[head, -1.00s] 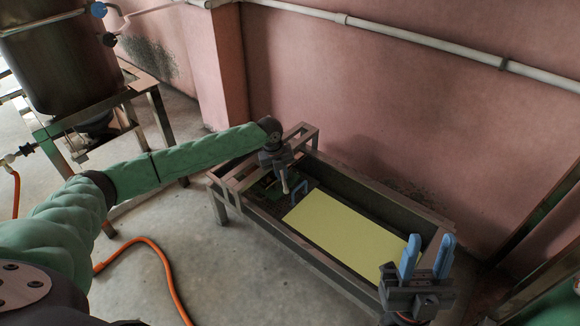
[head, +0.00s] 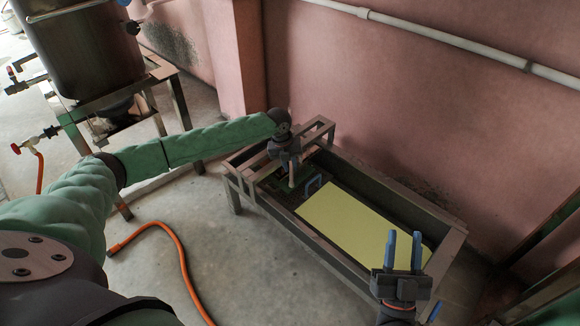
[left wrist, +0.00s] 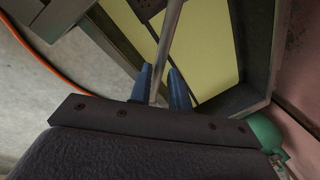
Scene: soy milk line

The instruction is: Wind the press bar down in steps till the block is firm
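My left gripper (left wrist: 160,88) reaches down over the left end of a metal trough. In the left wrist view its two blue fingers stand close on either side of a thin metal bar (left wrist: 171,28), which I take for the press bar. The bar also shows as a short pale rod (head: 292,178) below the gripper in the head view. A small dark green assembly lies around its lower end, mostly hidden. No block can be made out. My right gripper (head: 403,250) is open and empty, in front of the trough's right end.
The metal trough (head: 300,228) holds a flat pale yellow surface (head: 352,222). A small blue loop (head: 313,185) stands beside the bar. A pink wall (head: 400,100) is close behind. A dark tank (head: 85,50) on a stand is at left. An orange hose (head: 180,258) lies on the floor.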

